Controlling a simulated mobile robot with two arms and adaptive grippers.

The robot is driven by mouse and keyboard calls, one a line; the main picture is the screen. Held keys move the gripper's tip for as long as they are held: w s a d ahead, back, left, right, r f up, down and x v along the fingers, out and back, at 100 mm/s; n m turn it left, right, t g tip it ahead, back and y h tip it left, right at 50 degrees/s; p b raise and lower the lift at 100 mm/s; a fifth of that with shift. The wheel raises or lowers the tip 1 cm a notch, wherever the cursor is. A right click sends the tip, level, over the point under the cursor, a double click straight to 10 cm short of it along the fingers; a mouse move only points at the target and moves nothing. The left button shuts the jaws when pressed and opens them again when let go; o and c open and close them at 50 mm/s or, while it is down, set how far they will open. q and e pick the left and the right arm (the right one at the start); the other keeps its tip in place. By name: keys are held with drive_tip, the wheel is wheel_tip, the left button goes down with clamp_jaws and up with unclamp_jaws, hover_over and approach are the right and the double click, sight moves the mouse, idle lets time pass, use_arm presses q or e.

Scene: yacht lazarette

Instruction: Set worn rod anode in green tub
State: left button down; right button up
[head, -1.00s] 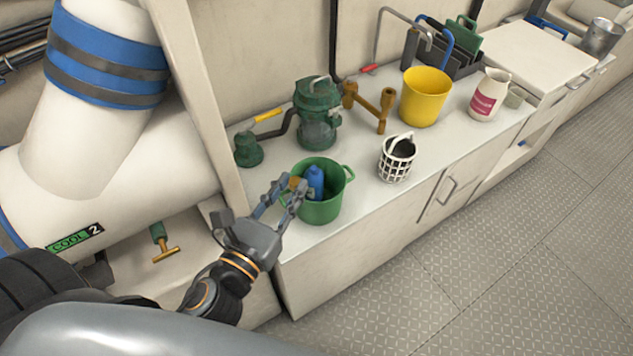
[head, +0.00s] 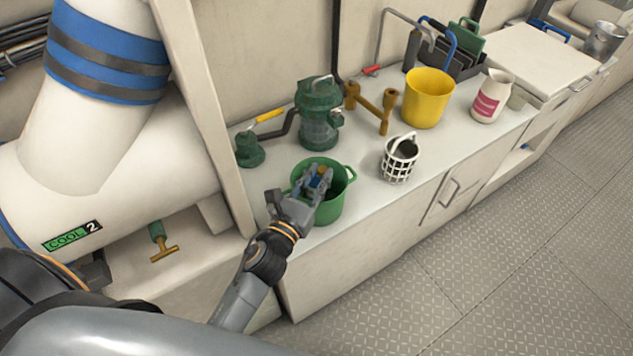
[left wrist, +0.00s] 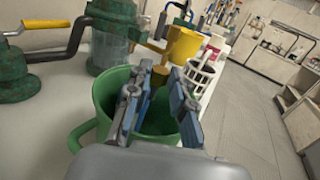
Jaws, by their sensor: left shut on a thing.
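The green tub (head: 328,211) stands open near the front left of the counter; its rim also shows in the left wrist view (left wrist: 107,92). My left gripper (head: 317,179) reaches over the near rim, with its fingertips at the tub's mouth. In the left wrist view its fingers (left wrist: 160,84) are shut on a brass-coloured thing (left wrist: 159,77), which I take for the worn rod anode. The fingers hide most of it, and I cannot tell whether it touches the tub's bottom. My right gripper is not in view.
A green strainer housing (head: 319,118) stands close behind the tub. A white basket (head: 399,160) stands to its right. A brass fitting (head: 376,106), yellow bucket (head: 427,98) and white jug (head: 490,97) stand farther along. The counter's front edge lies close to the tub.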

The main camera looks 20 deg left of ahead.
use_arm(q)
drive_tip(key=shift+s+a+f, duration=0.1)
drive_tip(key=shift+s+f, duration=0.1)
drive_tip(key=shift+f, duration=0.55)
drive_tip(key=c, duration=1.4)
unclamp_jaws()
drive_tip(key=shift+f, duration=0.1)
drive_tip(key=shift+c, duration=0.2)
drive_tip(key=shift+o, duration=1.3)
drive_tip(key=shift+w, duration=0.15)
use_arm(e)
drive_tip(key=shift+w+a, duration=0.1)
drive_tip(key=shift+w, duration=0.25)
use_arm(q)
drive_tip(key=s+a+b, duration=0.1)
drive_tip(key=s+b, duration=0.2)
drive_tip(key=s, duration=0.8)
drive_tip(key=shift+s+a+r, duration=0.2)
drive_tip(key=shift+s+r, duration=0.05)
drive_tip(key=shift+s, duration=0.15)
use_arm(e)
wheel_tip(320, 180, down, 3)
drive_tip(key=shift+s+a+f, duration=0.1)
